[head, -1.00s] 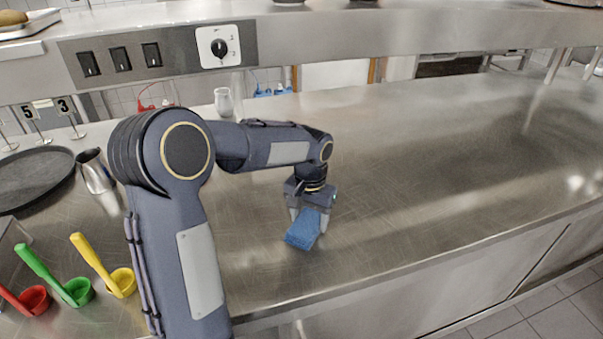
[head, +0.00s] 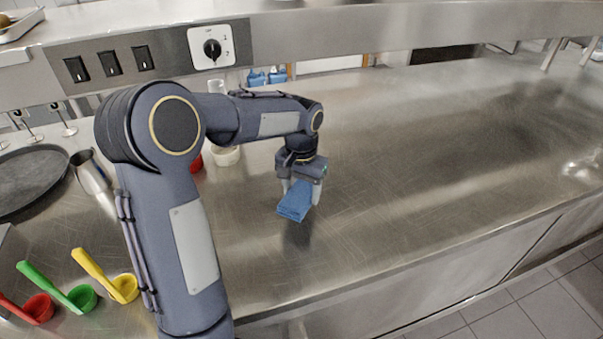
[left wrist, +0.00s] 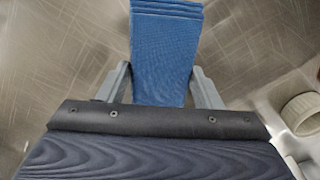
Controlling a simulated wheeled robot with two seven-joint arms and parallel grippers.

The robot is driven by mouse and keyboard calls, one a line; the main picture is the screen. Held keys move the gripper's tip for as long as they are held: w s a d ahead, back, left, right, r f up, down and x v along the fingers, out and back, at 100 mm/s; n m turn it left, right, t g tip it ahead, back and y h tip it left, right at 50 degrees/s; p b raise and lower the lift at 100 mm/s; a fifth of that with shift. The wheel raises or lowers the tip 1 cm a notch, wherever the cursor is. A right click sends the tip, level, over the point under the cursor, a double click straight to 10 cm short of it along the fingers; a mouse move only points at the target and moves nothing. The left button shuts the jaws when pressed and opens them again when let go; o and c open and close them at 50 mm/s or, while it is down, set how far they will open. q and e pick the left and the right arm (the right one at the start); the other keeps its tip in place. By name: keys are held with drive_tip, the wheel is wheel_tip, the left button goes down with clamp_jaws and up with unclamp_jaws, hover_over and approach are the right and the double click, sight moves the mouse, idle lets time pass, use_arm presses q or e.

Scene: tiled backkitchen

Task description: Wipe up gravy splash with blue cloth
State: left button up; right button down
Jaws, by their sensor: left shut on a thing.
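The blue cloth (head: 296,201) is a folded pad in my left gripper (head: 301,193), over the steel counter (head: 430,170). In the left wrist view the cloth (left wrist: 165,50) sits between the two grey fingers of the left gripper (left wrist: 164,88). A dark patch lies on the counter just below the cloth in the head view; I cannot tell shadow from reflection. The cloth seems slightly above the surface. I cannot make out a gravy splash in either view. My right gripper is not in view.
A whitish container (head: 225,155) stands behind my arm. The counter's right side is largely clear.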

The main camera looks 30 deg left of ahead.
use_arm(q)
drive_tip(key=shift+r+p, duration=0.85)
drive_tip(key=shift+r, duration=0.55)
drive_tip(key=shift+s+d+f, duration=0.1)
